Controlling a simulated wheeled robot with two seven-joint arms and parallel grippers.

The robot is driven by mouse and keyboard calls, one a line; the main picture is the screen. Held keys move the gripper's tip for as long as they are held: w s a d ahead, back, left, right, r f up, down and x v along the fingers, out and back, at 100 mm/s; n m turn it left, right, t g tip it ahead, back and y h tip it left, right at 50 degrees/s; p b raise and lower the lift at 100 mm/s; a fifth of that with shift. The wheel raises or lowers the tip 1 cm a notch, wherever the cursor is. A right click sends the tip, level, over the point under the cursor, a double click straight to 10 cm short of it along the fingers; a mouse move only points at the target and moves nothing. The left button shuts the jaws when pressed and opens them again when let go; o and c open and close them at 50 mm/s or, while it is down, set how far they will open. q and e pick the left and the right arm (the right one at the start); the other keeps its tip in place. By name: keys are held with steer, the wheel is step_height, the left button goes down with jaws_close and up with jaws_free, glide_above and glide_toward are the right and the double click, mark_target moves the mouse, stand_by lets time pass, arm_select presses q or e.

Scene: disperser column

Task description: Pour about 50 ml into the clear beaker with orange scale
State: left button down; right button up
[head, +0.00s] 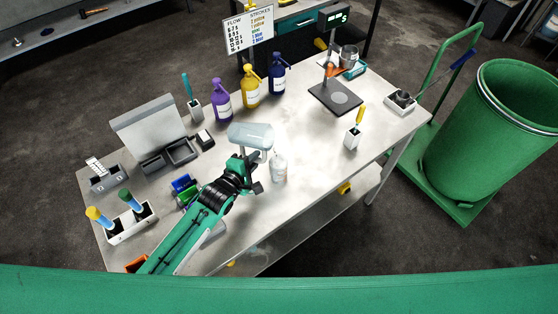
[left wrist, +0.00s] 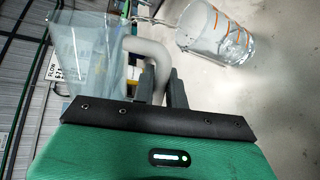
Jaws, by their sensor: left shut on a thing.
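My left gripper (head: 251,171) is shut on the pale handle of a clear jug (head: 250,135). In the left wrist view the gripper's dark fingers (left wrist: 161,85) close on this handle (left wrist: 145,50), and the jug body (left wrist: 85,45) is on the left. The jug looks tilted onto its side above the table. The clear beaker (head: 279,168) stands on the table to the right of the gripper, apart from it. Its orange scale lines show in the left wrist view (left wrist: 225,35). I cannot tell the liquid level in either vessel. My right gripper is out of view.
Purple (head: 221,98), yellow (head: 250,88) and blue (head: 278,75) pump bottles stand behind the jug. A scale with a dark plate (head: 335,97) is at the back right. A white holder (head: 353,138) stands right of the beaker. The table between is clear.

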arm_select(q)
steer(key=shift+w+a, duration=0.1)
stand_by(0.9)
steer(key=shift+a+r+n+h+b, duration=0.15)
steer(key=shift+r+n+h+b, duration=0.05)
steer(key=shift+n+h+b, duration=0.1)
steer(key=shift+d+r+n+p, duration=0.25)
steer(key=shift+r+n+p, duration=0.25)
steer(key=shift+r+p, duration=0.2)
steer(key=shift+d+f+h, duration=0.1)
steer(key=shift+h, duration=0.2)
steer(key=shift+s+d+r+n+p, duration=0.3)
steer(key=shift+d+r+n, duration=0.15)
steer(key=shift+n, duration=0.35)
steer(key=shift+d+h, duration=0.1)
steer(key=shift+h, duration=0.3)
steer(key=shift+d+f+n+b, duration=0.1)
steer(key=shift+n+b, duration=0.25)
steer(key=shift+n, duration=0.05)
